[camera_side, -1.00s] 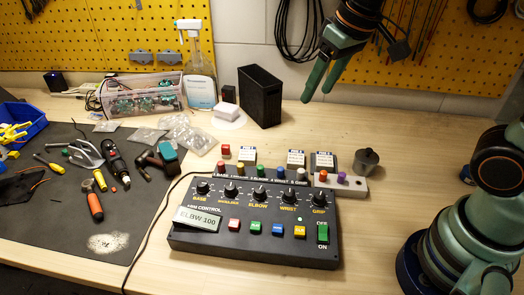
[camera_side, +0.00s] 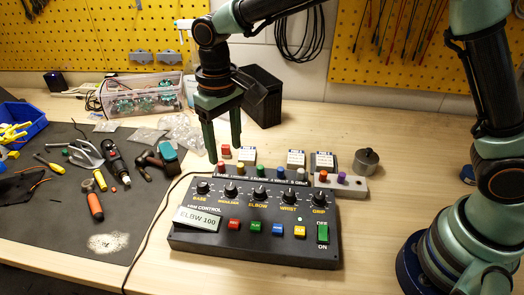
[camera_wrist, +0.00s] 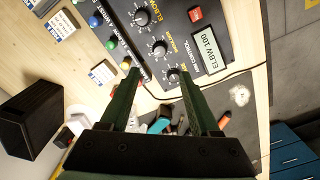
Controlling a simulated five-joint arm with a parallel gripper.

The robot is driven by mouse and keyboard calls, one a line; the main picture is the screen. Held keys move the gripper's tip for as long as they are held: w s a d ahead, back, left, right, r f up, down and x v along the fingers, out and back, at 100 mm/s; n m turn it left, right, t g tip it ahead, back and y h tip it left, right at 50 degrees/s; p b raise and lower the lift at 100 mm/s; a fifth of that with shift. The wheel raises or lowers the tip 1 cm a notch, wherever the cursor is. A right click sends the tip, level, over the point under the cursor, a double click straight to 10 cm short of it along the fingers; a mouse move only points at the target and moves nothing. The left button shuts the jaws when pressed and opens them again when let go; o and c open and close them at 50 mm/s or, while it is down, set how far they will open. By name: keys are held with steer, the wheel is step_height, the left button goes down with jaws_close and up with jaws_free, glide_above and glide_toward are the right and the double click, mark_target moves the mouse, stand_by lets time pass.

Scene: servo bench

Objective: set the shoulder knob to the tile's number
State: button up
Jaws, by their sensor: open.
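The control box (camera_side: 255,245) stands on the bench with a row of black knobs. The shoulder knob (camera_side: 231,189) is second from the left, between the base knob (camera_side: 202,188) and the elbow knob (camera_side: 260,195). My gripper (camera_side: 222,144) is open and empty, fingers pointing down, behind the box's left part.
A rail of coloured pegs (camera_side: 260,171) runs along the box's back edge. Small cards (camera_side: 296,158) and a metal pot (camera_side: 366,161) stand behind it. A black bin (camera_side: 266,114) is farther back. Tools lie on the dark mat (camera_side: 55,225) at left. Bench right of the box is clear.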

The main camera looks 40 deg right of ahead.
mark_target(230, 186)
step_height(230, 186, down, 11)
steer(key=shift+r, duration=0.1)
stand_by(0.3)
jaws_close()
